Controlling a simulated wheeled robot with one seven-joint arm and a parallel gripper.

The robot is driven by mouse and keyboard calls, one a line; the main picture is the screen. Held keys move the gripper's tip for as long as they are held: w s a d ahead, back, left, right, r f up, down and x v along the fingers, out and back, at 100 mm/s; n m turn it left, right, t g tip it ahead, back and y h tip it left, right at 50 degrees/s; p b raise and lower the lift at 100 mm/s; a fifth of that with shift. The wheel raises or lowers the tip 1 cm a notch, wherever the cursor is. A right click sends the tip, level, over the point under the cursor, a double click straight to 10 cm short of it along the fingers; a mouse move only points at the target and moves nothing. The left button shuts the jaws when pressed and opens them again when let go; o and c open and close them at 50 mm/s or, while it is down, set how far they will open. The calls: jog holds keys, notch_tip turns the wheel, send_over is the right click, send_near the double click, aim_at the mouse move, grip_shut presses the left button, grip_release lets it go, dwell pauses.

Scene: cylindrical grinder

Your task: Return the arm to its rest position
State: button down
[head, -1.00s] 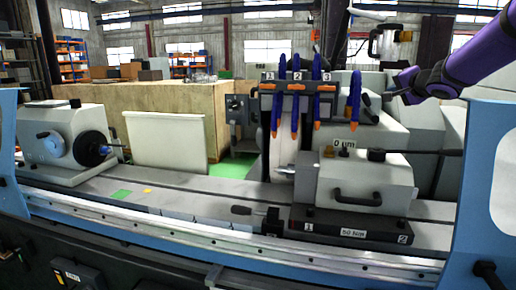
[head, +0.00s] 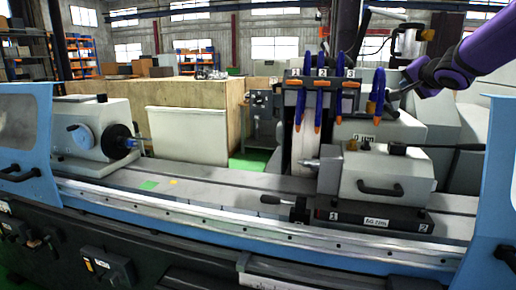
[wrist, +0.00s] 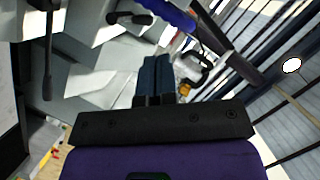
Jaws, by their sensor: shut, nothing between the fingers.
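My arm, purple and dark, reaches in from the right edge in the head view. My gripper (head: 393,95) is at its left end, in front of the grey housing behind the blue hoses. In the wrist view the two dark fingers of my gripper (wrist: 153,62) lie together, shut and empty. The grinder (head: 180,183) spans the head view, with its workhead (head: 88,130) at left and the grey tailstock block (head: 385,180) at right.
Blue hoses (head: 323,100) with orange tips hang close to my gripper; a blue hose (wrist: 165,12) also shows in the wrist view. Blue guards (head: 22,135) stand at both ends of the grinder. The table between workhead and tailstock is mostly clear.

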jog(key=s+a+f+n+g, duration=0.3)
jog(key=s+a+f, duration=0.1)
jog(key=s, duration=0.9)
jog(key=s+a+f+n+g, duration=0.3)
jog(key=s+a+f, duration=0.1)
jog(key=s, duration=1)
jog(key=s+a+f+n+g, duration=0.3)
jog(key=s+f+n, duration=0.1)
jog(key=s, duration=1)
jog(key=shift+s+a+f+g, duration=0.2)
jog(key=shift+a+f+g, duration=0.1)
jog(key=shift+a+g, duration=0.1)
